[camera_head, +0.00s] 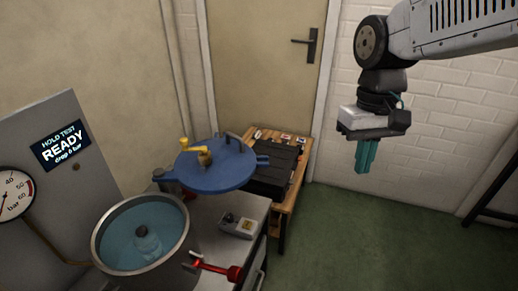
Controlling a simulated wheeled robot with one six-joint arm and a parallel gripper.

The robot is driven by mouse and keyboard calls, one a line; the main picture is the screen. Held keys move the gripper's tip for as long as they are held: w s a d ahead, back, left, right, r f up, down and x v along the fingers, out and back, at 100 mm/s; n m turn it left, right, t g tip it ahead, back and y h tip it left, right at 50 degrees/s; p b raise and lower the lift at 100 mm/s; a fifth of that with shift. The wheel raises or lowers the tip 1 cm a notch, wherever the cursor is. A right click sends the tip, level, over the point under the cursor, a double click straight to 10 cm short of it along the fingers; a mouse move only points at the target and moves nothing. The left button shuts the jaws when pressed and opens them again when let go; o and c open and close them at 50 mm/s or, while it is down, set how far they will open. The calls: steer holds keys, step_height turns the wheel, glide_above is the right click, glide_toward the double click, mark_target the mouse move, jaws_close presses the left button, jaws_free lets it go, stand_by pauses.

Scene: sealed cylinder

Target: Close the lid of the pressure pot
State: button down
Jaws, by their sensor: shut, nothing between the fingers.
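The pressure pot (103,243) is a round metal vessel at the lower left, open at the top.
A grey panel (45,185) with a "READY" display and a gauge (15,193) stands behind the pot. A red-handled lever (222,271) sticks out at the pot's front right. A small control box (239,226) is on the bench. A black case lies on a wooden table (291,203). The green floor at right is clear.

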steer(key=w+a+f, duration=0.3)
steer(key=w+a, duration=0.2)
steer(key=w, duration=0.8)
steer(key=w+a+f+m+g, duration=0.1)
steer(key=w+a+f, duration=0.35)
steer(key=w, duration=0.85)
steer(key=w+a+f, duration=0.3)
steer(key=w+a, duration=0.3)
steer(key=w, duration=0.7)
steer(key=s+f, duration=0.7)
steer(key=f, duration=0.2)
steer(key=shift+a+f+m, duration=0.15)
steer(key=shift+f+m, duration=0.05)
steer(key=shift+m, duration=0.1)
